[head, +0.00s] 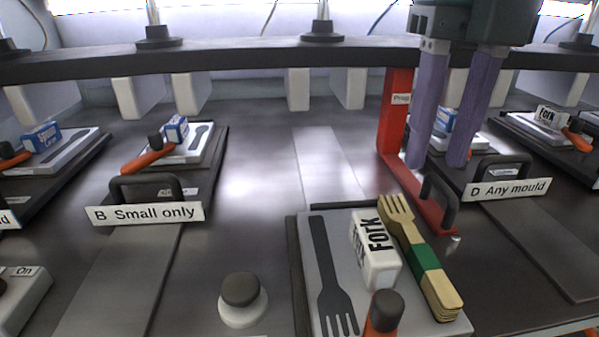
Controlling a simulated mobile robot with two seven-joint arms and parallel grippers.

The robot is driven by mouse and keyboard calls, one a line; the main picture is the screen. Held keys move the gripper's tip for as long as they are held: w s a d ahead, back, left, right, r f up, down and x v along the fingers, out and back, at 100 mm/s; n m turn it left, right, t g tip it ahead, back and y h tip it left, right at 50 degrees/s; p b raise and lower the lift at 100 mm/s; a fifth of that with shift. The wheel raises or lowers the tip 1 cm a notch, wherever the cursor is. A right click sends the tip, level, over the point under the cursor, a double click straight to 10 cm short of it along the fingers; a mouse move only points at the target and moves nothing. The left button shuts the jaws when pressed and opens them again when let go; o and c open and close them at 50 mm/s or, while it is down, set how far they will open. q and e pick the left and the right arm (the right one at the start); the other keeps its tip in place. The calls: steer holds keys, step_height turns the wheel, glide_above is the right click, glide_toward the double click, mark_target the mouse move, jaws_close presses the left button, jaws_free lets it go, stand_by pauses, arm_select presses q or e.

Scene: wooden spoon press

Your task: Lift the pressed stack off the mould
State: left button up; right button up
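A stack of pale wooden forks (410,228) with a green band around its middle lies slanted on the right side of the grey mould plate (356,305) in the front. The plate also bears a dark fork shape (326,270), a white block marked Fork (374,250) and an orange handle with a dark knob (384,312). My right gripper (437,164) points down beyond the stack, near the red frame. Its two purple fingers are spread apart with nothing seen between them. My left gripper is not in view.
A red frame (392,125) stands behind the mould, with a dark handle (439,200) at its foot. Stations labelled B Small only (146,213) and D Any mould (508,189) flank it. A dark-topped knob (241,290) stands front left. A dark beam (240,57) crosses the back.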

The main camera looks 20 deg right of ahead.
glide_above(417, 238)
steer(key=f, duration=0.4)
steer(key=shift+d+f, duration=0.2)
steer(key=shift+f, duration=0.15)
steer(key=f, duration=0.5)
steer(key=shift+a+f, duration=0.2)
jaws_close()
